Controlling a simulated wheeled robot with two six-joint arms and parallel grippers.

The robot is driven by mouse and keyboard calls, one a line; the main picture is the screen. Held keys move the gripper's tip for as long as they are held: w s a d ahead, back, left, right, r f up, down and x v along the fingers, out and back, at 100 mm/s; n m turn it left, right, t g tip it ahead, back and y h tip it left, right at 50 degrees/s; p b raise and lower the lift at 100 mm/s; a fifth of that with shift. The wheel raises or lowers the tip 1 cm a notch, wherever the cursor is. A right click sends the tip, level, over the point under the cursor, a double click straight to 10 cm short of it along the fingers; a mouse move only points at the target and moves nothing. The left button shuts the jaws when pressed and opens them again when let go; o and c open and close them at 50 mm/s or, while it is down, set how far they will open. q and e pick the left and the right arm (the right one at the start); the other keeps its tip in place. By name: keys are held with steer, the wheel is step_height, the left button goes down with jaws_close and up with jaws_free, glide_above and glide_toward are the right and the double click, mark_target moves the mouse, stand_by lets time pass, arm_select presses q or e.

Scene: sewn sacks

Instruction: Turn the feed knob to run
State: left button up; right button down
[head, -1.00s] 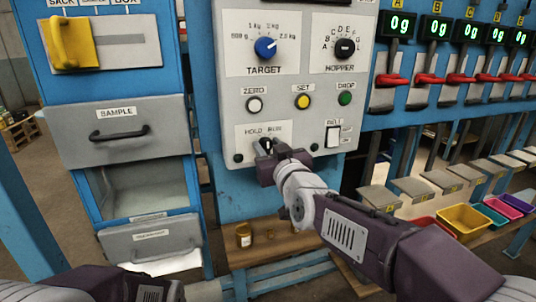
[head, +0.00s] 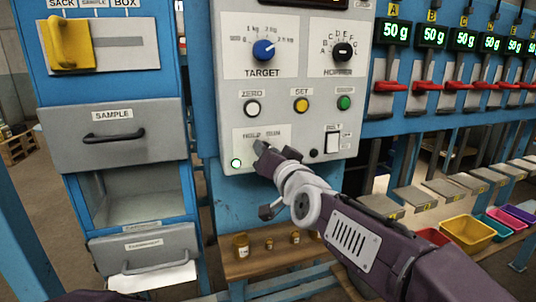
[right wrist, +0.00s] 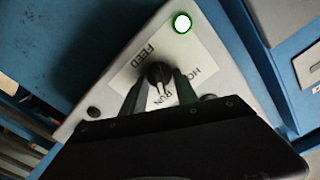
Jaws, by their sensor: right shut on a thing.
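The black feed knob (right wrist: 158,73) sits on a white label plate marked FEED, HOLD and RUN, low on the grey control panel (head: 222,110). My right gripper (right wrist: 159,88) is shut on the knob, one finger on each side. The knob's pale mark points toward RUN in the right wrist view. In the head view my right gripper (head: 262,150) covers the knob. A lamp (head: 236,163) at the panel's lower left corner glows green-white; it also shows lit in the right wrist view (right wrist: 182,23). My left gripper is out of view.
Above are the blue target knob (head: 264,50), the hopper knob (head: 343,51) and the zero, set and drop buttons. A belt switch (head: 333,143) is at right. Red levers and displays reading 50 g (head: 396,33) line the right.

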stand_by(0.4)
steer(key=c, duration=1)
jaws_free()
steer(key=shift+o, duration=0.2)
steer(key=p+v, duration=0.1)
steer(key=v, duration=0.8)
